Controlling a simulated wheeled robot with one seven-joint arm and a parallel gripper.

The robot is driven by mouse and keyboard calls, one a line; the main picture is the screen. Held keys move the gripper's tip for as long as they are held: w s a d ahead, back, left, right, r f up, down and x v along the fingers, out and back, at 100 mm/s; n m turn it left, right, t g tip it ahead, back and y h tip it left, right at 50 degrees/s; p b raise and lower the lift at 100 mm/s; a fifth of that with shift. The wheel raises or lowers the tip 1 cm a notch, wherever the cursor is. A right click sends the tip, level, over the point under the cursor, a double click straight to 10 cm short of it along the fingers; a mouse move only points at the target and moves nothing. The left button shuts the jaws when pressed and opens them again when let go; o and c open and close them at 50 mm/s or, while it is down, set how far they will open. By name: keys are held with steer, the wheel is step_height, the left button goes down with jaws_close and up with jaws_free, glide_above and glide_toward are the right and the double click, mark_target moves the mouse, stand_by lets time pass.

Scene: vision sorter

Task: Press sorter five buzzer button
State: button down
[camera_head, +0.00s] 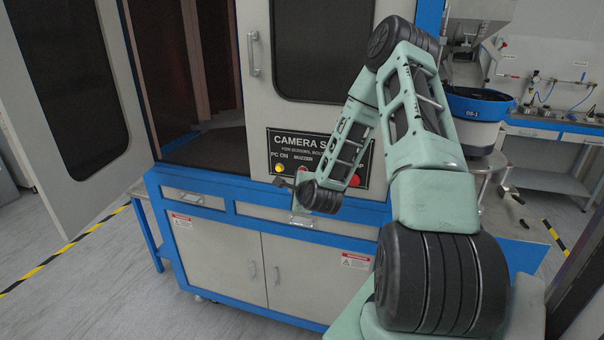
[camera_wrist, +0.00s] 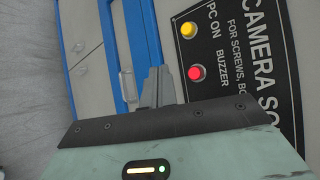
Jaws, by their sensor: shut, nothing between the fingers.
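The sorter's black control panel (camera_wrist: 255,60) shows in the wrist view with "CAMERA SO", "PC ON" and "BUZZER" lettering. The red buzzer button (camera_wrist: 196,72) sits by the "BUZZER" label, beside the yellow PC ON button (camera_wrist: 188,30). My gripper (camera_wrist: 158,75) is shut and empty, with its fingertips left of the red button in that picture and apart from it. In the head view the panel (camera_head: 273,146) is partly covered by my arm. The yellow button (camera_head: 279,168) shows just above my gripper (camera_head: 281,183).
Another red button (camera_head: 354,181) shows partly behind my arm. The cabinet's left door (camera_head: 70,90) stands open. A closed door with a handle (camera_head: 253,54) is above the panel, and a blue-edged ledge (camera_head: 215,187) runs below. A blue bowl feeder (camera_head: 480,105) stands at right.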

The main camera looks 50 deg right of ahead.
steer(key=w+d, duration=0.2)
steer(key=d, duration=0.4)
steer(key=shift+w+d, duration=0.3)
steer(key=shift+w, duration=0.1)
steer(key=shift+d, duration=0.1)
stand_by(1.6)
steer(key=shift+w+d, duration=0.15)
steer(key=shift+d, duration=0.15)
steer(key=shift+w+d, duration=0.15)
steer(key=shift+d, duration=0.25)
stand_by(0.9)
steer(key=shift+a, duration=0.1)
steer(key=shift+s+a, duration=0.3)
steer(key=shift+a, duration=0.4)
steer(key=shift+a, duration=0.1)
steer(key=a, duration=0.1)
steer(key=s+a, duration=0.1)
steer(key=a, duration=0.1)
steer(key=s+a, duration=0.1)
steer(key=shift+a+b, duration=0.2)
steer(key=shift+b, duration=0.15)
